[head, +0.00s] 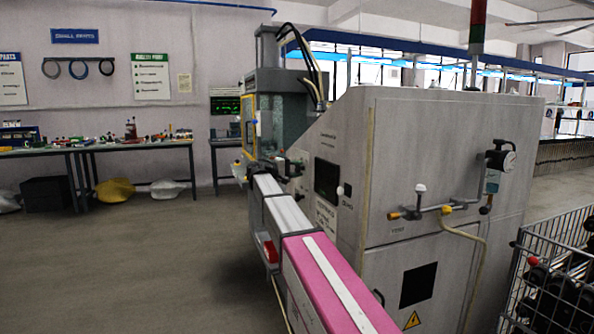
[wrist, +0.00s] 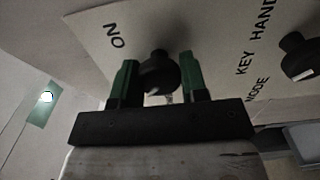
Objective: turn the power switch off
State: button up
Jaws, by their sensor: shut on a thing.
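A black round knob (wrist: 158,74), which appears to be the power switch, sits on a pale panel (wrist: 108,45) in the wrist view. A small light mark shows on its lower edge. Letters that look like "NO" are printed to its left. My gripper (wrist: 158,62) has its two green fingers on either side of the knob, shut on it. In the head view the knob and fingertips are too small to make out; my arm reaches to the front of the grey machine (head: 400,150).
A second black knob (wrist: 299,57) stands on the panel at the right, by "KEY HAND" and "MODE" lettering. In the head view, a wire basket (head: 545,275) of dark parts is at lower right. Workbenches (head: 115,148) line the left wall. The floor (head: 120,260) at left is clear.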

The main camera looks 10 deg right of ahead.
dwell(0.4)
jog(key=o, duration=0.9)
jog(key=shift+a, duration=0.1)
jog(key=s+a, duration=0.2)
jog(key=a, duration=0.8)
jog(key=shift+a, duration=0.25)
